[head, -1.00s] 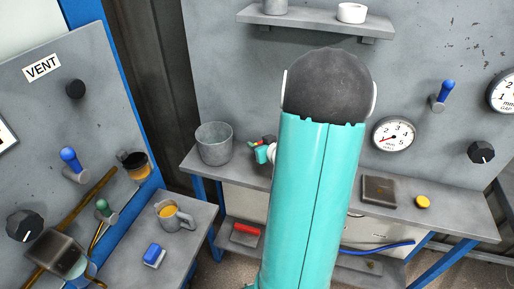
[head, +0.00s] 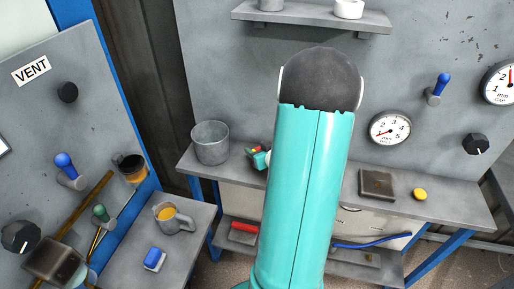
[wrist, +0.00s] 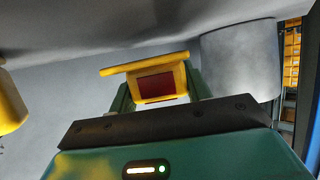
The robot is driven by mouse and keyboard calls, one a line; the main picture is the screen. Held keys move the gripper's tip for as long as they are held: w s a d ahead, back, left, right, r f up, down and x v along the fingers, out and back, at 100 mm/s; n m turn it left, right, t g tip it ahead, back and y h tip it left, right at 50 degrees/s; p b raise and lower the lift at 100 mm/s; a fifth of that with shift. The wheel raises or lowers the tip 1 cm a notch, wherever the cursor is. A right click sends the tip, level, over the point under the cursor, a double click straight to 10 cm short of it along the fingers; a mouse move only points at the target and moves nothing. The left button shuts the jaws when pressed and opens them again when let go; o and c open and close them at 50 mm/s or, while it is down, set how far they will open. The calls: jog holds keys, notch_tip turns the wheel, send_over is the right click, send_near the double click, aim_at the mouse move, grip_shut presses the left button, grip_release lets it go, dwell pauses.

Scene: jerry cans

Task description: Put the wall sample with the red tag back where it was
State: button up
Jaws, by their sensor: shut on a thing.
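The wall sample is a small yellow block with a dark red tag (wrist: 157,87) on its face, in the middle of the wrist view. My gripper (wrist: 160,96) is shut on it, with one green finger on each side. In the head view my gripper (head: 261,159) shows only partly, beside my large teal arm link. A small yellow and red piece, the sample (head: 254,149), shows at its tip, just right of the grey bucket. I cannot tell whether the sample touches the bench. The arm hides part of the bench and the wall behind it.
The grey bucket (head: 210,143) stands on the back bench (head: 329,181), close to my gripper; the bucket (wrist: 240,62) also fills the wrist view's right. A dark square block (head: 377,184) and yellow disc (head: 419,194) lie farther right. A mug (head: 174,218) stands on the left bench.

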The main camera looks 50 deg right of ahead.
jog(key=shift+a+f, duration=0.1)
jog(key=shift+f, duration=0.05)
jog(key=o, duration=1)
jog(key=shift+f, duration=0.1)
jog(key=shift+o, duration=0.2)
